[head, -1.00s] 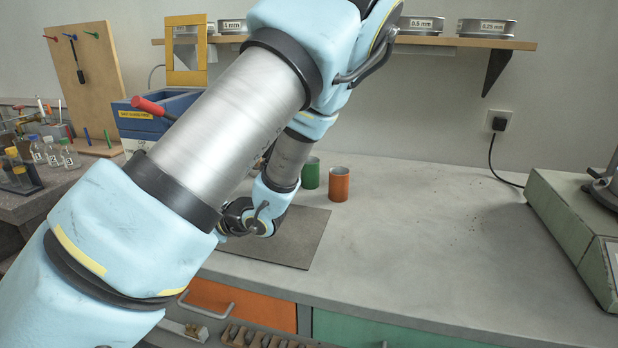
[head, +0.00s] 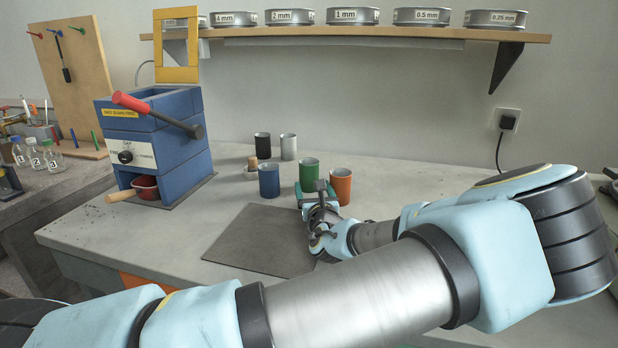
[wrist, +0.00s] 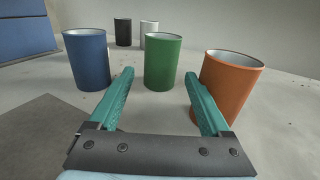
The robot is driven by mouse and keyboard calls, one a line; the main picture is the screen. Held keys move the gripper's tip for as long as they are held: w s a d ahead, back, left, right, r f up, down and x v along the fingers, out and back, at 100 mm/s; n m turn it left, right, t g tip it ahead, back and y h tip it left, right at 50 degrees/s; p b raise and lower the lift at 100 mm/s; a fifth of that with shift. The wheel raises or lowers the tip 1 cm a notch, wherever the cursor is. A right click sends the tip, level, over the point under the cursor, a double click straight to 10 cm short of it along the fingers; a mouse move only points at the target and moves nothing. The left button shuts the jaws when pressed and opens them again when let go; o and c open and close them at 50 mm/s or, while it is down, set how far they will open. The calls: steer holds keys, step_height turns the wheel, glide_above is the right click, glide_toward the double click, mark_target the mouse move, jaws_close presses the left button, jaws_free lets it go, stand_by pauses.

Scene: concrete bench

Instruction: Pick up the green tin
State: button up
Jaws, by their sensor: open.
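The green tin (head: 309,172) stands upright on the bench, between the blue tin (head: 269,180) and the orange tin (head: 341,184). In the wrist view the green tin (wrist: 163,62) is straight ahead, beyond the tips of the fingers and centred between them. My gripper (wrist: 160,85) is open and empty, its two teal fingers spread. It also shows in the head view (head: 312,186), low in front of the green tin. The right finger is close to the orange tin (wrist: 229,85) in the wrist view; I cannot tell whether they touch.
A black tin (head: 262,146) and a white tin (head: 288,147) stand behind. A dark mat (head: 262,240) lies in front. The bench's right part is largely hidden by my arm.

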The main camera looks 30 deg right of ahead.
mark_target(310, 176)
steer(key=p+x, duration=0.1)
steer(key=x, duration=0.5)
steer(key=shift+w+d+r, duration=0.15)
steer(key=shift+d+r, duration=0.05)
steer(key=shift+d, duration=0.05)
jaws_close()
stand_by(0.5)
